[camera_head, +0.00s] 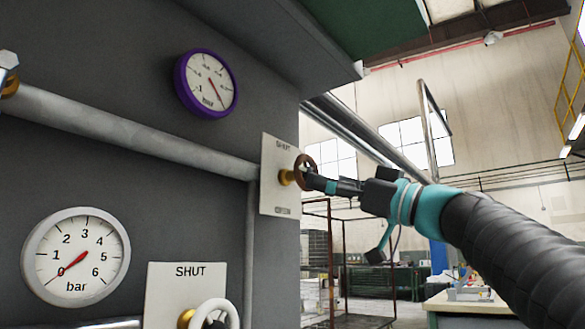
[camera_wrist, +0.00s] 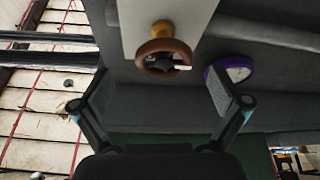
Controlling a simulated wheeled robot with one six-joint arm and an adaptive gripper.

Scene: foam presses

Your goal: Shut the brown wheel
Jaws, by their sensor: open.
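The brown wheel (camera_head: 303,163) sits on a brass stem in front of a pale plate (camera_head: 274,200) on the grey machine. The plate reads SHUT at its top; the lower word is too small to read surely. My gripper (camera_head: 322,184) is at the wheel from the right and hides part of it. In the wrist view the brown wheel (camera_wrist: 146,62) shows beyond my open gripper (camera_wrist: 160,95), centred between the spread fingers but higher in the picture than their tips. I see no finger closed on the rim; contact cannot be told.
A purple-rimmed gauge (camera_head: 182,84) is up left of the wheel. A white gauge (camera_head: 32,265) and a white wheel (camera_head: 232,312) with a SHUT plate (camera_head: 172,290) are lower left. A pipe (camera_head: 130,130) runs along the machine to the brown wheel's plate. Open hall lies to the right.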

